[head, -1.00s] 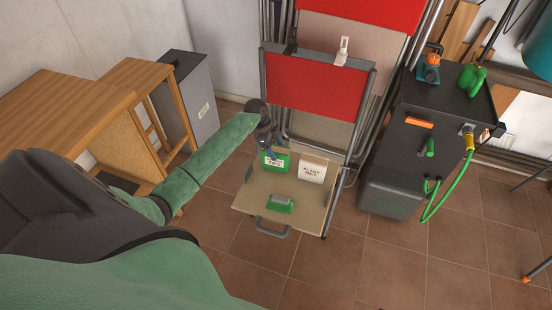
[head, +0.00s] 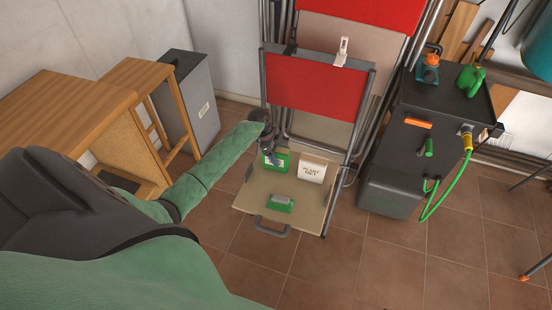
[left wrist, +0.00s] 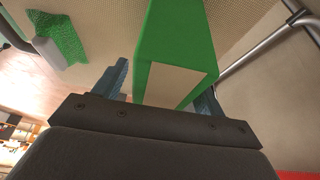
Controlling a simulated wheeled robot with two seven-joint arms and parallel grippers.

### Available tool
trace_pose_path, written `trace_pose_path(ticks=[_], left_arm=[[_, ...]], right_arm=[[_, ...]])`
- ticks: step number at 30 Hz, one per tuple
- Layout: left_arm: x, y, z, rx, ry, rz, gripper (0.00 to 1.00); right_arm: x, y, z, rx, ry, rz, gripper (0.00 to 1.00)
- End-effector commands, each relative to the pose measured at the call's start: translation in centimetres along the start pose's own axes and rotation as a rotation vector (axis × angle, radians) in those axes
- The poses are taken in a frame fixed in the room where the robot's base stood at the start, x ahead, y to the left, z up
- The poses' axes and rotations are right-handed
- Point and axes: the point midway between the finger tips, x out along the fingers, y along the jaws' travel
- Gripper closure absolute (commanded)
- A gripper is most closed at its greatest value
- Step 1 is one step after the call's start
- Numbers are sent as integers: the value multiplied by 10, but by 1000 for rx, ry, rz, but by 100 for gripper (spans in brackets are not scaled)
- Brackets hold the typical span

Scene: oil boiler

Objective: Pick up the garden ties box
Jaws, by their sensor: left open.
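The garden ties box, a green box (head: 281,161) with a pale label, stands on the beige seat of the folding chair (head: 252,200), at its back left. My left gripper (head: 269,157) is over the left part of this box in the head view, partly covering it. In the left wrist view the green box (left wrist: 178,40) lies between the two blue-grey fingers, one on each side. The jaws are open, and I cannot tell whether either finger touches the box. My right gripper is not in view.
A white plant-net box (head: 312,170) stands close right of the green box. A green brush-like block (head: 280,204) lies near the seat's front. The red backrest (head: 312,88) rises behind. A black cabinet (head: 400,150) stands right; wooden tables (head: 70,110) stand left.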

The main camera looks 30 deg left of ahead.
Motion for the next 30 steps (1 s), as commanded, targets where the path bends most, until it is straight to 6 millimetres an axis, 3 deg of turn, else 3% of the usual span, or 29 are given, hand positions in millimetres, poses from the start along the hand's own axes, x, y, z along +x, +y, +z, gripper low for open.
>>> trace_pose_path(ticks=[13, 21, 30], left_arm=[[2, 0, 1, -1, 1, 0, 29], [2, 0, 1, 0, 0, 0, 80], [1, 0, 0, 0, 1, -1, 80]], right_arm=[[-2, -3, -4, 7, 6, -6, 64], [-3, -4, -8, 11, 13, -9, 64], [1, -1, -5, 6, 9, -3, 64]])
